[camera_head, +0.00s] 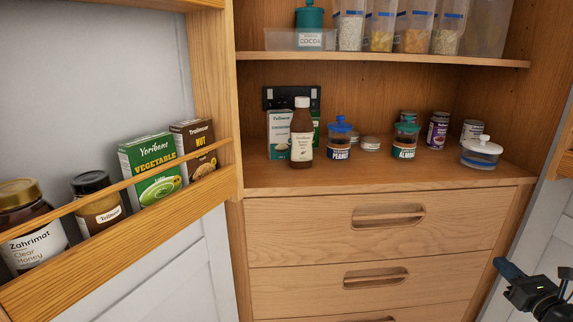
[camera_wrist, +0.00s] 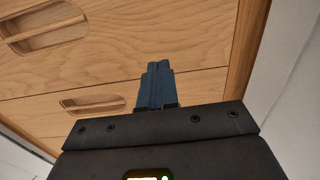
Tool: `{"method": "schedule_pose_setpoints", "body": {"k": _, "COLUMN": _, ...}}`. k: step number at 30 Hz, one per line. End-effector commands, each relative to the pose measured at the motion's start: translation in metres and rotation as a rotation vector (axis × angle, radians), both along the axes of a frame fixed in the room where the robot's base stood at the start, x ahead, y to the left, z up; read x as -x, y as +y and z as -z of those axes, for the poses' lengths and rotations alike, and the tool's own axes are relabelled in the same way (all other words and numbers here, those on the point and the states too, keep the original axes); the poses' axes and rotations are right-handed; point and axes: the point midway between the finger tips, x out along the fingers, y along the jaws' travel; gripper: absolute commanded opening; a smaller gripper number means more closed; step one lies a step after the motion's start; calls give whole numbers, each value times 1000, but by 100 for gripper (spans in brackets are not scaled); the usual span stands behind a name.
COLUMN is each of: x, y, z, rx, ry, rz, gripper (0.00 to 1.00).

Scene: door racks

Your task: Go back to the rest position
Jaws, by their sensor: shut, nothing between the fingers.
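My gripper (camera_head: 513,272) is at the lower right of the head view, in front of the right side of the drawers and the right door. In the wrist view my gripper (camera_wrist: 158,70) has its blue fingers together with nothing between them. The wooden drawer fronts (camera_wrist: 140,30) are behind the fingers there. The top drawer (camera_head: 310,225) and the drawer below it (camera_head: 300,285) look shut in the head view.
The left door rack (camera_head: 130,235) holds jars and boxes and stands open toward me. The counter (camera_head: 400,175) holds a bottle, jars and cans. A shelf (camera_head: 400,58) above holds containers. The right door (camera_head: 545,225) is close to my gripper.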

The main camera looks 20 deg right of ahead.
Motion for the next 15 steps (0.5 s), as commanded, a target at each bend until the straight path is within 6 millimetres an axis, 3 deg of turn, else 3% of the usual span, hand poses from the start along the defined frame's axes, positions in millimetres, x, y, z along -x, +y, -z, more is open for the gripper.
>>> {"method": "schedule_pose_setpoints", "body": {"k": 5, "x": 10, "y": 42, "z": 38, "rx": 127, "ry": 151, "rz": -16, "gripper": 0}}
{"method": "schedule_pose_setpoints", "body": {"k": 9, "x": 32, "y": 99, "z": 80, "rx": 352, "ry": 355, "rz": -58, "gripper": 0}}
{"method": "schedule_pose_setpoints", "body": {"k": 15, "x": 77, "y": 178, "z": 116, "rx": 734, "ry": 605, "rz": -159, "gripper": 0}}
